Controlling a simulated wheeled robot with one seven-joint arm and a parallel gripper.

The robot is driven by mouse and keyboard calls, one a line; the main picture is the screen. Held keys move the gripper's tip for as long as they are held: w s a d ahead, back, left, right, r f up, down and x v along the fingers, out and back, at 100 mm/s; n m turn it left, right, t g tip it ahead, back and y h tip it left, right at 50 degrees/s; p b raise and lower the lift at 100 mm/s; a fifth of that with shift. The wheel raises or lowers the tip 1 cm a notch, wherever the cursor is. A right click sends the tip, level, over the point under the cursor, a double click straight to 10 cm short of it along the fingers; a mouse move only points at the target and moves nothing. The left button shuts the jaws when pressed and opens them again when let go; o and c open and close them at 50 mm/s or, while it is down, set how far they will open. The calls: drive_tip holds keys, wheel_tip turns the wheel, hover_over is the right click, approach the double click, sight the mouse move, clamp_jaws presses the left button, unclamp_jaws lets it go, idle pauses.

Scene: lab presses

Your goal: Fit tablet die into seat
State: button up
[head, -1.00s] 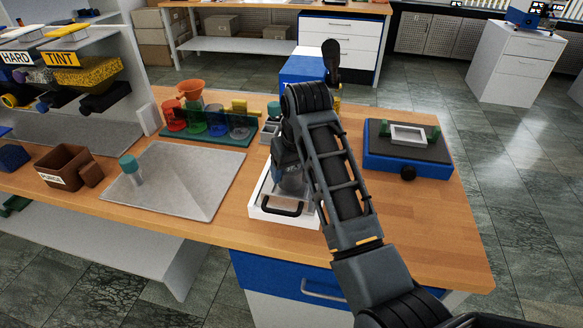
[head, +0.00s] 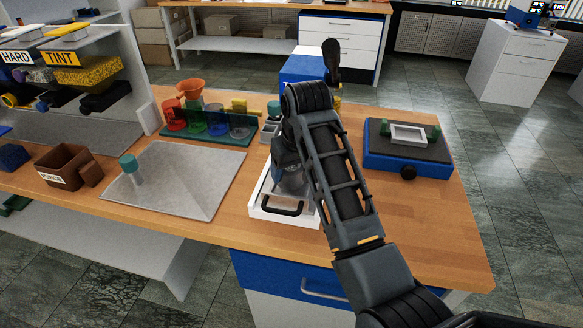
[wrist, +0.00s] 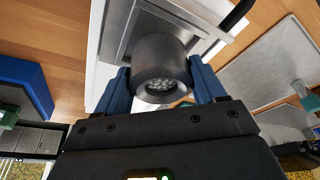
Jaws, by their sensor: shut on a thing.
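My gripper (wrist: 162,88) is shut on a dark grey metal cylinder, the tablet die (wrist: 163,58), with a blue finger on each side. The die's near end shows a pale, dotted round face inside a thick rim. Behind it in the wrist view is a grey square metal part (wrist: 124,22), perhaps the seat, in a white tray (wrist: 98,62). I cannot tell whether the die touches it or sits in it. In the head view my gripper (head: 291,184) is low over the white tray (head: 262,212), and my arm hides most of the die and seat.
A blue press (head: 303,68) with a black lever stands behind my arm. A blue fixture (head: 432,168) with a dark top is at right. A metal plate (head: 185,180) with a teal-capped cylinder (head: 130,168) lies left, before a rack of coloured cups (head: 205,135). The front right tabletop is clear.

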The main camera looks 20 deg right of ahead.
sight(296, 174)
drive_tip(key=shift+f+b, duration=0.35)
drive_tip(key=shift+f, duration=0.7)
drive_tip(key=o, duration=1.5)
drive_tip(key=shift+c, duration=0.2)
drive_tip(key=shift+f, duration=0.1)
drive_tip(key=b+v, duration=0.1)
drive_tip(key=v, duration=0.7)
drive_tip(key=shift+s+f, duration=0.1)
